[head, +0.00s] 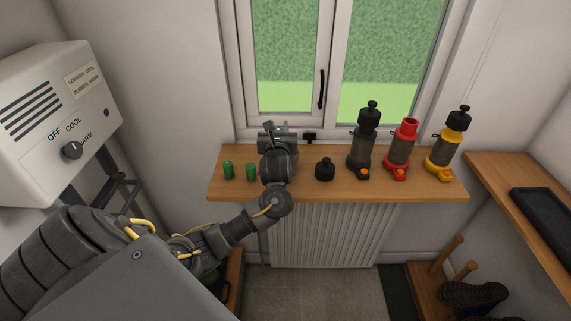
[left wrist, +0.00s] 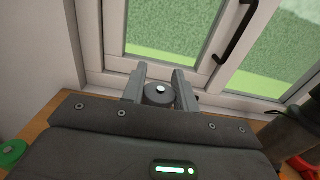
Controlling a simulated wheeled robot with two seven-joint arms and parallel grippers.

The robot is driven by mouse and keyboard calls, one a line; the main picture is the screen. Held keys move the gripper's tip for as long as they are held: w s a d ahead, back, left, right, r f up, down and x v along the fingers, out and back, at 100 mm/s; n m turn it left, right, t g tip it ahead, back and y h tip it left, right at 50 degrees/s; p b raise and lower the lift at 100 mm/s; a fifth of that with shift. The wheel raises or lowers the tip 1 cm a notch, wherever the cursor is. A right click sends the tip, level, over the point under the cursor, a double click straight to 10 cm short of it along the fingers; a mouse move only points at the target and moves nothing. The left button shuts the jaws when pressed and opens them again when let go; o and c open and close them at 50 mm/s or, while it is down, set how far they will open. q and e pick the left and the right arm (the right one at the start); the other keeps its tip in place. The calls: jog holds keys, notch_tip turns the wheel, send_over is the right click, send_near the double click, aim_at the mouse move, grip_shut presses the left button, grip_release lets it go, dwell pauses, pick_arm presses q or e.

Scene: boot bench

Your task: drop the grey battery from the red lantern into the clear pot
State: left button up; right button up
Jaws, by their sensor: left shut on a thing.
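My left gripper (head: 277,136) is over the wooden sill shelf, near the window. In the left wrist view its two fingers (left wrist: 160,82) are closed on a dark grey cylinder with a bright metal tip, the grey battery (left wrist: 158,97). The red lantern (head: 399,151) stands upright on the shelf to the right, its top open and without a black cap. A loose black cap (head: 325,170) sits on the shelf between my gripper and the lanterns. I cannot make out the clear pot; my gripper and wrist hide part of the shelf. My right gripper is not in view.
Two green batteries (head: 239,171) stand at the shelf's left. A black lantern (head: 363,143) and a yellow lantern (head: 449,146) stand either side of the red one. The window (head: 325,70) is close behind. A white heater box (head: 55,120) is at far left.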

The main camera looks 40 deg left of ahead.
pick_arm(q)
jog(key=o, duration=1)
jog(key=shift+o, duration=0.7)
jog(key=shift+s+d+f, duration=0.1)
jog(key=shift+s+d, duration=0.2)
jog(key=b+v, duration=0.2)
jog(key=v, duration=0.8)
jog(key=shift+b, duration=0.4)
